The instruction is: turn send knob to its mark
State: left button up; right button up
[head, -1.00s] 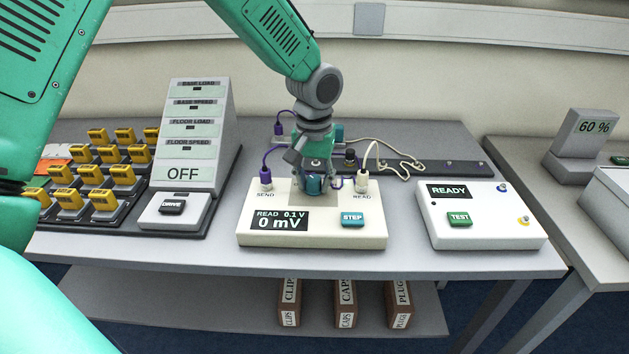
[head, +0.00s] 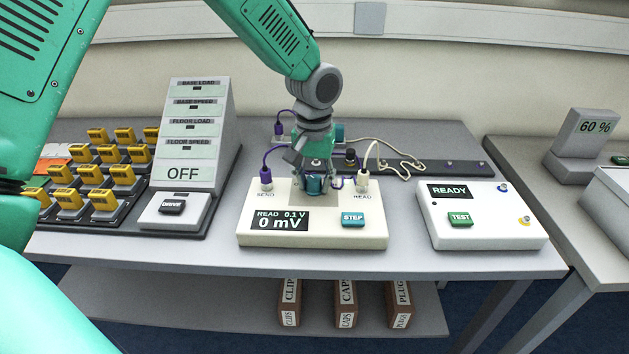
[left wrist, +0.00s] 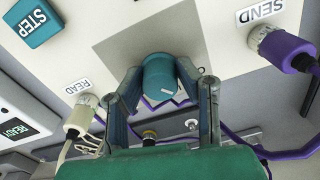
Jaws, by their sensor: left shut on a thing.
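The send knob (left wrist: 162,80) is a teal cylinder with a small white mark on it, on the top of the white test box (head: 340,232). My left gripper (left wrist: 163,88) comes down from above and is shut on the knob, with one finger on each side of it. In the head view the left gripper (head: 314,182) hides much of the knob. The purple SEND plug (head: 266,175) stands to the left and the white READ plug (head: 362,180) to the right. The box display (head: 281,220) reads READ 0.1 V, 0 mV. My right gripper is not in view.
A teal STEP button (head: 352,219) is on the box front. A white READY box (head: 480,215) with a TEST button stands to the right. A grey OFF panel (head: 190,135) and yellow-topped blocks (head: 100,165) are at left. Purple and cream cables run behind the gripper.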

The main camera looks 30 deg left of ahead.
aim_at(315, 177)
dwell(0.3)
pick_arm(q)
jog(key=o, duration=1.1)
jog(key=shift+w, duration=0.1)
notch_tip(315, 177, up, 12)
jog(key=shift+f, duration=0.15)
jog(key=shift+w, duration=0.1)
